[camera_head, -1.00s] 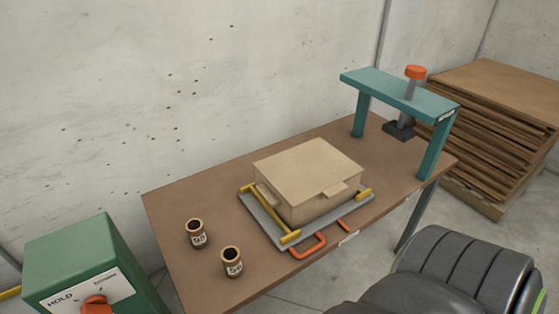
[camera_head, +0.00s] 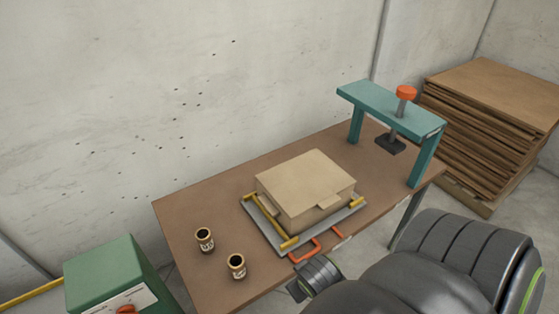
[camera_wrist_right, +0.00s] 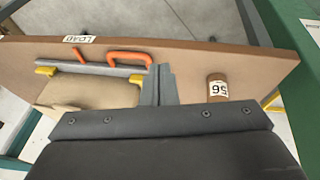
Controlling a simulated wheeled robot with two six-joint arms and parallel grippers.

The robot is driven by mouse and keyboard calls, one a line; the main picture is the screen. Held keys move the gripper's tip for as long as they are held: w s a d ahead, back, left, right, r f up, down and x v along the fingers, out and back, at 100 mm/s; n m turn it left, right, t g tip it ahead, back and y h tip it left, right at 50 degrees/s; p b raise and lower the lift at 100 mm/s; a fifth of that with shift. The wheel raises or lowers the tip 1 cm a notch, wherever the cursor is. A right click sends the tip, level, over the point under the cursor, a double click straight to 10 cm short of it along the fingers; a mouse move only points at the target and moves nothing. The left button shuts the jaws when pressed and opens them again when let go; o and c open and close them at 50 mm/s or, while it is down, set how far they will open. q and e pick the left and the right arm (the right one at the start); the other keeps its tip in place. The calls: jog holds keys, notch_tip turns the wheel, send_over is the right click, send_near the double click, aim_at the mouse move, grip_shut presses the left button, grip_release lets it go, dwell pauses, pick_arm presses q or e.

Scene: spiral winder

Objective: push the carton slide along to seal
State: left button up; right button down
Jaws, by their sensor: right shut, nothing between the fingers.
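The closed tan carton (camera_head: 305,185) sits on the grey slide (camera_head: 262,226), between yellow guides, on the brown bench. An orange handle (camera_head: 318,248) sticks out from the slide's front. The teal press (camera_head: 390,108), with a red knob and dark pad, stands at the bench's right end, apart from the carton. My right wrist is just in front of the handle in the head view, its fingertips hard to make out there. In the right wrist view my right gripper (camera_wrist_right: 157,85) is shut and empty, close beside the orange handle (camera_wrist_right: 130,58); contact is unclear. My left gripper is out of view.
A green box (camera_head: 105,275) is at lower left. A stack of brown sheets (camera_head: 490,125) stands beyond the press. Bench between carton and press is clear.

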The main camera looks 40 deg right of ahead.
jog(key=w+a+f+m+h, duration=0.1)
jog(key=w+f+m+h, duration=0.1)
jog(key=w, duration=1.4)
jog(key=shift+f+h, duration=0.65)
jog(key=shift+h, duration=0.25)
